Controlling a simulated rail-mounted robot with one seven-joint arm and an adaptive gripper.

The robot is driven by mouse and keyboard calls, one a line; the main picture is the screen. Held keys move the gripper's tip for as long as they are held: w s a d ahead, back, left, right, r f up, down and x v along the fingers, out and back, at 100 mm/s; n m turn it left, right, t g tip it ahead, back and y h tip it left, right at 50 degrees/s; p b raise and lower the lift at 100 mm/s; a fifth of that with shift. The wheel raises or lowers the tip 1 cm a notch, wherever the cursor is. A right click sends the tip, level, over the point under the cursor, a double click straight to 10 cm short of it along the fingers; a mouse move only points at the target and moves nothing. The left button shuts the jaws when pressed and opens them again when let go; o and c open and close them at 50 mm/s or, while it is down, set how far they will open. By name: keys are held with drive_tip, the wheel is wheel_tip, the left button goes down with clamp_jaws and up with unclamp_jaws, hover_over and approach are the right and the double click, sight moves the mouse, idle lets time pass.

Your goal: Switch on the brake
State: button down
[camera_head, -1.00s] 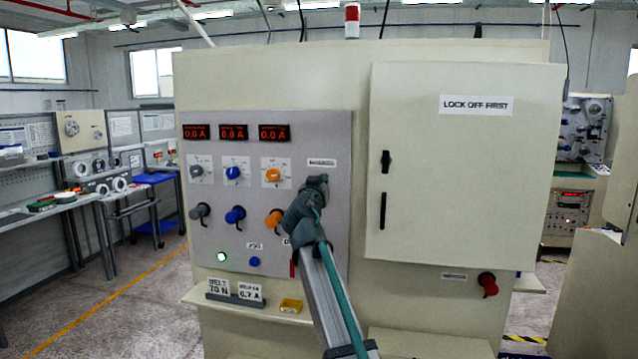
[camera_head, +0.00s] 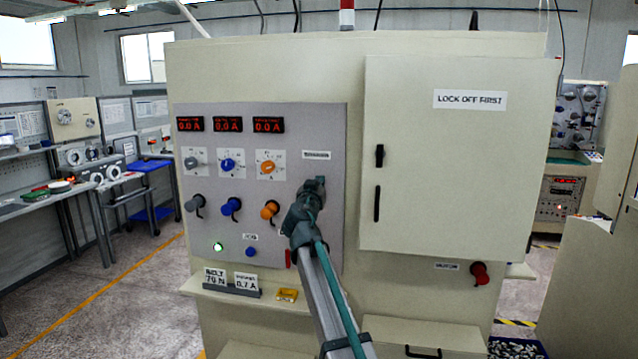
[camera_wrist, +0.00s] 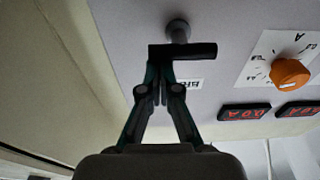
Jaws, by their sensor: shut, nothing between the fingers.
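The brake switch shows in the wrist view as a black bar handle (camera_wrist: 190,51) on a round grey stem. The bar lies level across that picture, beside a partly covered label (camera_wrist: 188,84) beginning "BR". My gripper (camera_wrist: 158,68) is shut and empty. Its fingertips are at the left end of the bar; I cannot tell whether they touch it. In the head view, my gripper (camera_head: 314,186) is at the right side of the grey control panel (camera_head: 330,115), below a small white label (camera_head: 316,155). My arm hides the brake handle there.
Orange (camera_head: 267,168), blue (camera_head: 228,166) and grey (camera_head: 191,163) dials sit left of my gripper, with coloured knobs below. Displays (camera_head: 228,125) read 0.0 A. A closed cabinet door (camera_head: 460,180) juts out on the right. A green lamp (camera_head: 217,247) is lit.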

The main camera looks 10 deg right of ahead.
drive_tip(key=shift+f+b, duration=0.2)
drive_tip(key=shift+b, duration=0.65)
drive_tip(key=shift+m+b, duration=0.4)
drive_tip(key=shift+b, duration=0.15)
